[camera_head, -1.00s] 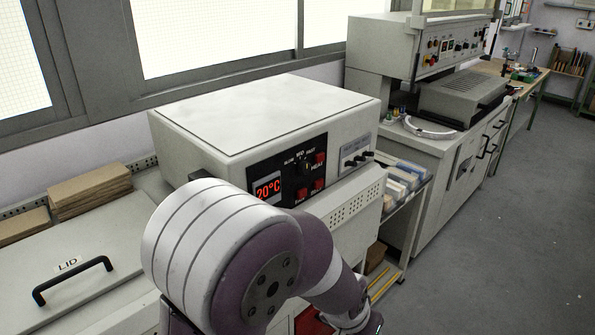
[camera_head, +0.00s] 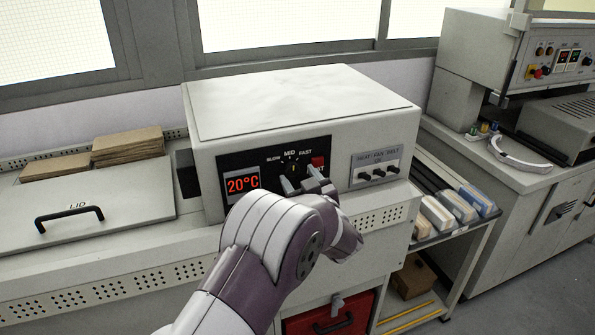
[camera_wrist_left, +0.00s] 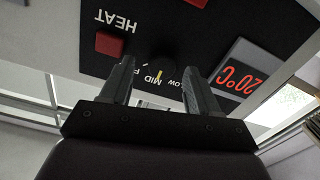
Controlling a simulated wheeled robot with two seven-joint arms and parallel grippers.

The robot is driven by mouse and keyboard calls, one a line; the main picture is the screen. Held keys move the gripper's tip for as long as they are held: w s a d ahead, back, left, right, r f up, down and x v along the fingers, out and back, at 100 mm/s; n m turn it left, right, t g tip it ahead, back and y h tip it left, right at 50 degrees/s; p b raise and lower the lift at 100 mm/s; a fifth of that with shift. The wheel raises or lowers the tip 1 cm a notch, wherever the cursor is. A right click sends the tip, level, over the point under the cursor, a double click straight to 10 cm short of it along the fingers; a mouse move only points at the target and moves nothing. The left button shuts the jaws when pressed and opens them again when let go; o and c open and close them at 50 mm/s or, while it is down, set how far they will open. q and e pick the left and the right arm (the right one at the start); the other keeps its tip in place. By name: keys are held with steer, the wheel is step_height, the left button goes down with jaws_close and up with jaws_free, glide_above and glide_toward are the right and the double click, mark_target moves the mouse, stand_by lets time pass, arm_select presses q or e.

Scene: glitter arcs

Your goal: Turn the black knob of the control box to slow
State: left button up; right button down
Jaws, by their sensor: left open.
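The control box (camera_head: 300,100) is a pale box on the bench with a black front panel (camera_head: 233,163). Its black knob (camera_head: 293,171) sits below the words SLOW, MID and FAST, its yellowish mark pointing up near MID. My left gripper (camera_head: 302,184) is open in front of the panel, just below the knob in the picture. In the left wrist view the two fingers (camera_wrist_left: 159,70) point at the panel, with the yellow mark (camera_wrist_left: 158,76) and MID between them. The dark knob blends into the panel there, and I cannot tell whether the fingers touch it. My right gripper is not in view.
A red 20°C display (camera_head: 242,183) is left of the knob, and a red HEAT button (camera_head: 318,163) is right of it. Small black switches (camera_head: 379,173) sit farther right. A lid with a black handle (camera_head: 69,216) lies left. The floor at right is clear.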

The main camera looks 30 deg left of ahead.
arm_select(q)
steer(key=shift+w+a, duration=0.25)
steer(key=shift+a, duration=0.65)
steer(key=shift+w+d, duration=0.2)
steer(key=shift+w, duration=0.05)
steer(key=shift+s+a, duration=0.1)
steer(key=c, duration=1)
steer(key=shift+c, duration=0.2)
steer(key=shift+f+n+b, duration=0.2)
steer(key=shift+n+b, duration=0.4)
steer(key=shift+b, duration=0.3)
steer(key=n+b, duration=0.6)
steer(key=b, duration=0.2)
steer(key=shift+r+n+b, duration=0.2)
steer(key=shift+n+b, duration=0.9)
steer(key=shift+n, duration=0.3)
steer(key=shift+r, duration=0.1)
